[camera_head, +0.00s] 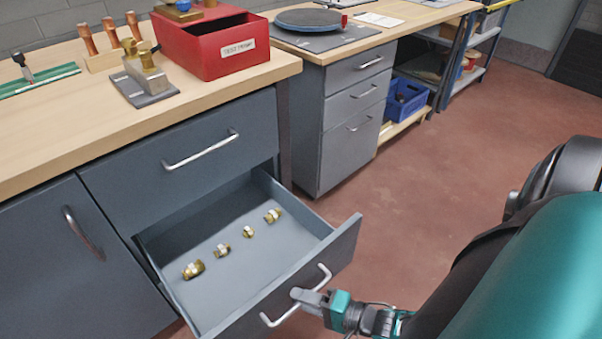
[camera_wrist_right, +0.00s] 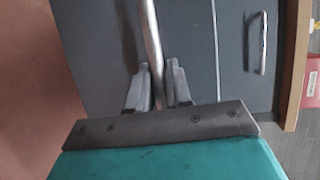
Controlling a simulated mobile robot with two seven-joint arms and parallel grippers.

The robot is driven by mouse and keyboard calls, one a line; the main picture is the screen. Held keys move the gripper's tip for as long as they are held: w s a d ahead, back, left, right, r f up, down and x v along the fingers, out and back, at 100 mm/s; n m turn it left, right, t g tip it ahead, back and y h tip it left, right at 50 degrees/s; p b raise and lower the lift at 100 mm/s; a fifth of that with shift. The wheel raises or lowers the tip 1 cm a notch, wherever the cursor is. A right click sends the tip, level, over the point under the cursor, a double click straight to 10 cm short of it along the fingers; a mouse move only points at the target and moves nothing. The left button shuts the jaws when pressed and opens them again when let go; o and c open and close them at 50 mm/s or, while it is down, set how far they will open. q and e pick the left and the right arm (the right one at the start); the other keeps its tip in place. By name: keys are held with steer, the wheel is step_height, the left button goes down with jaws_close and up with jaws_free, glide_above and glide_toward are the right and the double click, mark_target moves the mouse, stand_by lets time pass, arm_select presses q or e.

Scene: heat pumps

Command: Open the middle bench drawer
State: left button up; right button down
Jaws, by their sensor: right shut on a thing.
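The bench drawer (camera_head: 250,245) below the top drawer is pulled well out. Its grey tray holds several small brass fittings (camera_head: 194,269). Its silver bar handle (camera_head: 322,272) is on the front panel. My right gripper (camera_head: 303,294) is shut on this handle, coming from the right. In the right wrist view the handle bar (camera_wrist_right: 151,45) passes between the two fingers (camera_wrist_right: 158,88). The closed top drawer (camera_head: 190,160) with its own bar handle sits above. My left gripper is not in view.
A cupboard door (camera_head: 70,265) is closed at the left. The wooden worktop (camera_head: 60,130) carries a red box (camera_head: 210,45), a metal block with brass fittings (camera_head: 148,75) and copper pieces. A second drawer unit (camera_head: 345,125) and blue crate (camera_head: 403,98) stand beyond. The reddish floor (camera_head: 440,180) is clear.

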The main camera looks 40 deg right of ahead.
steer(key=c, duration=1.4)
jaws_free()
steer(key=shift+s, duration=0.1)
steer(key=p+v, duration=0.1)
steer(key=v, duration=1.1)
steer(key=shift+s+d+p, duration=0.3)
steer(key=shift+p, duration=0.05)
steer(key=shift+r, duration=0.15)
